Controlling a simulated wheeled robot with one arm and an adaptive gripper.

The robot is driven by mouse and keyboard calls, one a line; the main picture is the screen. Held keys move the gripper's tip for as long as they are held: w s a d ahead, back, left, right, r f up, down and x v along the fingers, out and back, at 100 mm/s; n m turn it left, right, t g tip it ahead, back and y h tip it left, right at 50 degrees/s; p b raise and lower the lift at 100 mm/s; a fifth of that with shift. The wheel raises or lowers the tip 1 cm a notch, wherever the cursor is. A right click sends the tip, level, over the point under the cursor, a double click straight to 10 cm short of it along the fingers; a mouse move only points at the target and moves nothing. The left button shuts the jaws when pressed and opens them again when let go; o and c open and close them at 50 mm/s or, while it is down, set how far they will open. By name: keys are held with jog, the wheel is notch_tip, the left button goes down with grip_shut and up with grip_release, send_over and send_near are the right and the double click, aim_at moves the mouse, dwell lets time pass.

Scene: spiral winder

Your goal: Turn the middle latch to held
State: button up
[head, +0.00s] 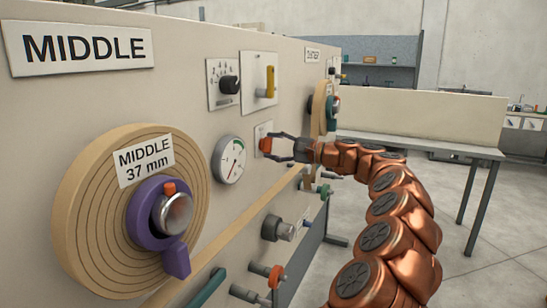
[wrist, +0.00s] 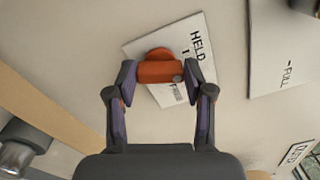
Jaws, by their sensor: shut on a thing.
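The middle latch is an orange knob (wrist: 160,70) on a white plate (wrist: 205,55) marked HELD, with a second, partly hidden word below the knob. In the head view the orange latch (head: 265,145) sits on the beige panel, right of the round gauge. My gripper (head: 276,147) reaches it from the right, with its fingers around the knob. In the wrist view my gripper (wrist: 159,72) has one finger on each side of the orange knob and is shut on it. Which word the knob points to cannot be told clearly.
A wooden roll (head: 90,220) marked MIDDLE 37 mm with a purple collar (head: 143,222) is at the left. A black dial (head: 229,85) and a yellow lever (head: 270,80) sit above the latch. Lower knobs (head: 277,229) jut from the panel. Open floor lies to the right.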

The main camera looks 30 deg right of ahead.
jog(key=shift+f+n+b, duration=0.2)
jog(key=shift+n+b, duration=0.65)
jog(key=shift+n, duration=0.15)
jog(key=shift+f+n+b, duration=0.15)
jog(key=shift+n+b, duration=0.7)
jog(key=shift+n, duration=0.15)
jog(key=shift+a+r, duration=0.1)
jog(key=o, duration=1.2)
jog(key=shift+r, duration=0.15)
jog(key=shift+c, duration=0.2)
jog(key=shift+s, duration=0.1)
jog(key=v, duration=1.2)
